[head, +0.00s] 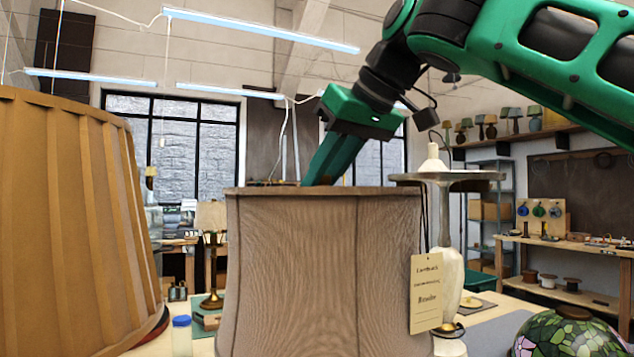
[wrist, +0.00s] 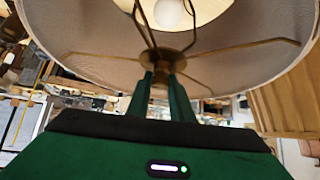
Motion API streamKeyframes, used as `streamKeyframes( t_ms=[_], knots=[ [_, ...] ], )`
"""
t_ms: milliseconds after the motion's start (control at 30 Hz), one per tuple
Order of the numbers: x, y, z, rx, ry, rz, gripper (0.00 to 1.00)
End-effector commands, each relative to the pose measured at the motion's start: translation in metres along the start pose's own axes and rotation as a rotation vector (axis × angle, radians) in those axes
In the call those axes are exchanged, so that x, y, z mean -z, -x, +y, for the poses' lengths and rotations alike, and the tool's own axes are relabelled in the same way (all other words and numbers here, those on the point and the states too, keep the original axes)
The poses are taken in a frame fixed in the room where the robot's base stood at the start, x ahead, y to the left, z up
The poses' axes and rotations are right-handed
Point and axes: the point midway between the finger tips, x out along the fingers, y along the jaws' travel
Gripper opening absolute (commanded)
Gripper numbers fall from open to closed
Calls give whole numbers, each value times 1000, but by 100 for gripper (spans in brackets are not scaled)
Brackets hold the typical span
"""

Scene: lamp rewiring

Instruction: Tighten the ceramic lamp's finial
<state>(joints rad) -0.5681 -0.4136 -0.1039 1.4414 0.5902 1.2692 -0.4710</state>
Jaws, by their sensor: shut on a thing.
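A lamp with a grey-beige fabric shade (head: 300,270) stands in front of me in the head view. Its base is out of frame, so I cannot see that it is ceramic. My gripper (wrist: 163,76) reaches down into the shade's open top; in the head view its fingertips are hidden behind the rim. The wrist view shows the brass hub (wrist: 170,65) where the shade's thin spokes meet, with the harp wires and a white bulb (wrist: 168,12) beyond. The fingers are shut on the finial (wrist: 162,82) at the hub; it is mostly hidden between them.
A large pleated tan shade (head: 65,220) stands close on the left. A paper tag (head: 426,292) hangs by the shade's right side. A pale lamp body (head: 449,280) and a stained-glass shade (head: 570,335) are at right. A blue-capped bottle (head: 182,338) stands at lower left.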

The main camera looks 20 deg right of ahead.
Motion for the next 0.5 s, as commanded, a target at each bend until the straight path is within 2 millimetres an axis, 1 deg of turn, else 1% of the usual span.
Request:
streamKeyframes(
  t_ms=[500],
  knots=[
    [-2,-2,1,-160,-160,-6,0]
  ],
)
